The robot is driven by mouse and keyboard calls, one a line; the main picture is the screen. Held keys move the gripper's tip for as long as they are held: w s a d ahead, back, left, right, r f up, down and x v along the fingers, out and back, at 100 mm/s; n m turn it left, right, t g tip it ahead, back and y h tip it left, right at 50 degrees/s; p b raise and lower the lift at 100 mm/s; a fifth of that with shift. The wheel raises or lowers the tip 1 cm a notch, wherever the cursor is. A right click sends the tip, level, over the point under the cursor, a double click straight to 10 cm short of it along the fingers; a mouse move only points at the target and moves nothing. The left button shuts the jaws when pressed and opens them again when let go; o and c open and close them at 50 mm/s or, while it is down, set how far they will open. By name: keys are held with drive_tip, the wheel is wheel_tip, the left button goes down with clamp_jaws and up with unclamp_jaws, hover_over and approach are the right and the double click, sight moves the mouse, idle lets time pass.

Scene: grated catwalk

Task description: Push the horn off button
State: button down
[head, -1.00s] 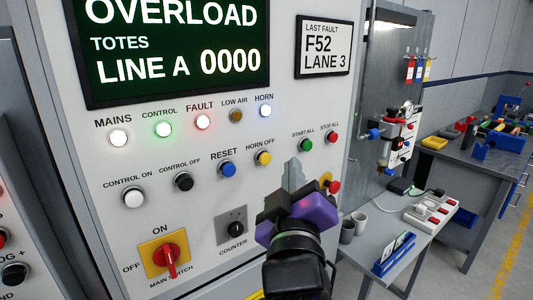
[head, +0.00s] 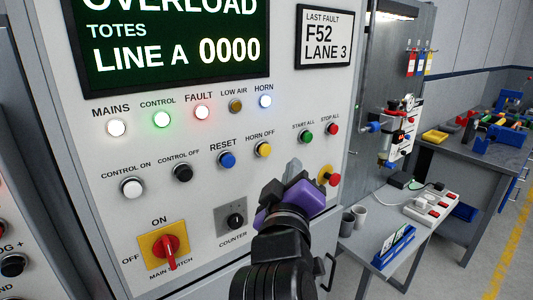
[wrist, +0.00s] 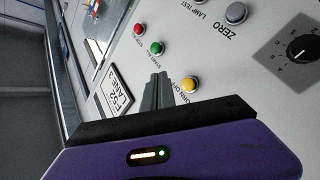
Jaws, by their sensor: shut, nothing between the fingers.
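The horn off button (head: 264,150) is a round yellow push button on the grey panel, under its HORN OFF label and right of the blue reset button. My gripper (head: 293,166) is shut and empty, with its fingers pointing at the panel, below and right of the yellow button. In the wrist view the yellow horn off button (wrist: 190,84) is just right of my fingertips (wrist: 160,78), and a gap shows between them. The HORN lamp (head: 265,101) above is lit bluish white.
The green start all button (head: 306,137) and red stop all button (head: 332,129) are up and right. A red emergency button on yellow (head: 328,176) is right of my gripper. The counter knob (head: 235,220) is below. A side table (head: 385,275) stands at right.

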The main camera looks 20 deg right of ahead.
sight(270, 149)
drive_tip(key=shift+w+a+b, duration=0.15)
drive_tip(key=shift+w+a, duration=0.15)
drive_tip(key=shift+w, duration=0.6)
drive_tip(key=shift+w+a+b, duration=0.15)
drive_tip(key=shift+w+a, duration=0.1)
drive_tip(key=shift+w, duration=0.6)
drive_tip(key=shift+w+a+b, duration=0.15)
drive_tip(key=shift+w+a, duration=0.15)
drive_tip(key=shift+w, duration=0.6)
drive_tip(key=shift+w, duration=0.1)
drive_tip(key=shift+w+a, duration=0.1)
drive_tip(key=shift+w, duration=0.2)
drive_tip(key=shift+w+a, duration=0.3)
drive_tip(key=shift+w, duration=0.45)
idle(0.9)
drive_tip(key=shift+s, duration=0.15)
idle(0.3)
drive_tip(key=shift+s+d, duration=0.2)
drive_tip(key=shift+s, duration=0.3)
drive_tip(key=shift+s+d, duration=0.2)
drive_tip(key=shift+s, duration=0.3)
drive_tip(key=shift+s+d+p, duration=0.25)
drive_tip(key=shift+s+p, duration=0.05)
drive_tip(key=shift+s, duration=0.5)
drive_tip(key=shift+s+d+p, duration=0.25)
drive_tip(key=shift+s, duration=0.55)
drive_tip(key=shift+s+d+p, duration=0.25)
drive_tip(key=shift+s+p, duration=0.05)
drive_tip(key=shift+s, duration=0.5)
